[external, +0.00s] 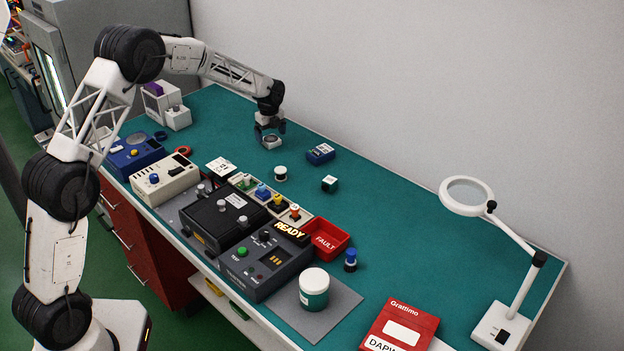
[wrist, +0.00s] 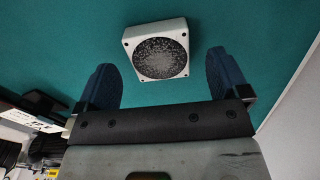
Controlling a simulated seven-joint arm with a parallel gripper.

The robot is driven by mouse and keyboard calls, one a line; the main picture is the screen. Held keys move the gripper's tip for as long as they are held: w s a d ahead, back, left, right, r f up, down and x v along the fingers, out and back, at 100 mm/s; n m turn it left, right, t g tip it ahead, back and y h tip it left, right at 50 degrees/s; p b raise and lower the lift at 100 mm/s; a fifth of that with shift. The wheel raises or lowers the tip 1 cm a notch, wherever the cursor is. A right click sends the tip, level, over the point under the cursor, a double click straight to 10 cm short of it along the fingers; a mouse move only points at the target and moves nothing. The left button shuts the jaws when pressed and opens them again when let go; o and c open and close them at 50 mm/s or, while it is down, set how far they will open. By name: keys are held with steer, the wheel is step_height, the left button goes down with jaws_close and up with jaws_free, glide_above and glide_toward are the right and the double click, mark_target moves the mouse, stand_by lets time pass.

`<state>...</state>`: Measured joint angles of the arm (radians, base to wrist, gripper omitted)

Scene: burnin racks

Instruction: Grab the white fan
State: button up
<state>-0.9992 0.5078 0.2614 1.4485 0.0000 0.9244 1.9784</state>
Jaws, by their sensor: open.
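The white fan (wrist: 129,38) is a small square white frame with a speckled dark grey round face, lying on the green bench top. In the wrist view it lies ahead of and between the two blue fingers of my gripper (wrist: 163,85). The fingers stand wide apart, with nothing between their tips. In the external view my gripper (external: 269,130) points down over the far part of the bench. The fan (external: 271,142) shows there just below the fingers, partly hidden by them. I cannot tell the exact height of the fingers above it.
Test equipment (external: 225,219), a red FAULT bin (external: 325,239) and a magnifier lamp (external: 466,196) are nearer or to the right. A wall (external: 420,90) borders the bench.

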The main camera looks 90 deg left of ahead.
steer(key=shift+f, duration=1.2)
steer(key=shift+c, duration=0.2)
steer(key=c, duration=1)
